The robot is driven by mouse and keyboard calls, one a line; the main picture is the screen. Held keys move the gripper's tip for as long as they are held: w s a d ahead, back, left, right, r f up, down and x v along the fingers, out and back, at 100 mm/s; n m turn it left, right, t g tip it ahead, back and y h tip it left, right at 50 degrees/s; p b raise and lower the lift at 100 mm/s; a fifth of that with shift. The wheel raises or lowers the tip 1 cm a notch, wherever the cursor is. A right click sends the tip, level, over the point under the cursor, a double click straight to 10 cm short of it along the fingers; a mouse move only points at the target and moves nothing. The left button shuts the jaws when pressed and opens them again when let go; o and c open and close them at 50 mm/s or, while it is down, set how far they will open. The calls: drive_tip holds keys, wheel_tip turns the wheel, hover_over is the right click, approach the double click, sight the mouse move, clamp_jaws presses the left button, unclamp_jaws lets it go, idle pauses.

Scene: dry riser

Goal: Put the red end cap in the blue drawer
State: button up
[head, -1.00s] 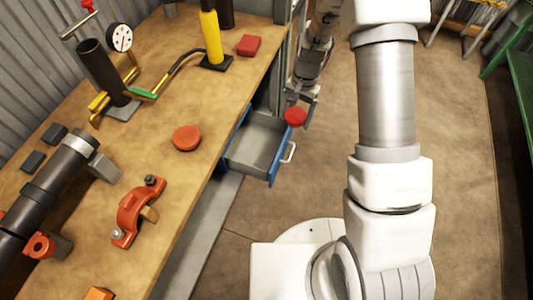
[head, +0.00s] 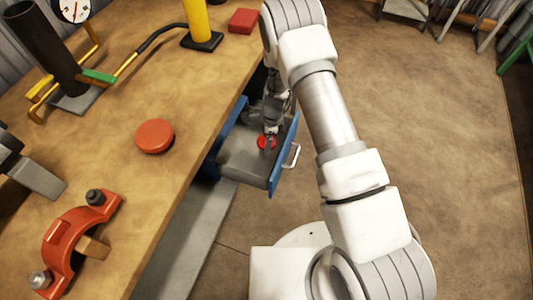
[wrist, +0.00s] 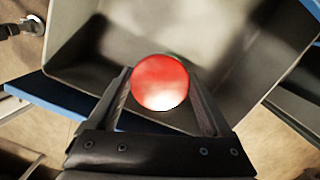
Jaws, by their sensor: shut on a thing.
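The red end cap (head: 266,143) is a small round red piece held between the fingers of my gripper (head: 269,134). In the wrist view the cap (wrist: 160,80) sits between the two dark fingers, with the grey drawer interior behind it. The blue drawer (head: 241,160) is pulled out from under the bench, with a grey inside and a silver handle. In the head view the gripper and cap overlap the drawer, close to its blue front. How high the cap is over the drawer floor is hard to tell. No other object shows inside the drawer.
A larger orange-red disc (head: 154,136) lies on the wooden bench (head: 118,180). An orange clamp (head: 80,240), a red block (head: 243,20) and a yellow cylinder (head: 197,18) are also there. The drawer handle (head: 292,157) sticks out over open floor.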

drive_tip(key=shift+f+b, duration=0.8)
drive_tip(key=shift+f, duration=2.4)
drive_tip(key=shift+f, duration=0.1)
drive_tip(key=o, duration=1.4)
drive_tip(key=r+p, duration=0.1)
drive_tip(key=r, duration=0.3)
drive_tip(key=d+r+p, duration=0.1)
drive_tip(key=r, duration=0.3)
drive_tip(key=r+p, duration=0.1)
drive_tip(key=r, duration=0.3)
drive_tip(key=shift+d+r+p, duration=0.1)
drive_tip(key=shift+d+p, duration=0.15)
drive_tip(key=shift+p, duration=0.05)
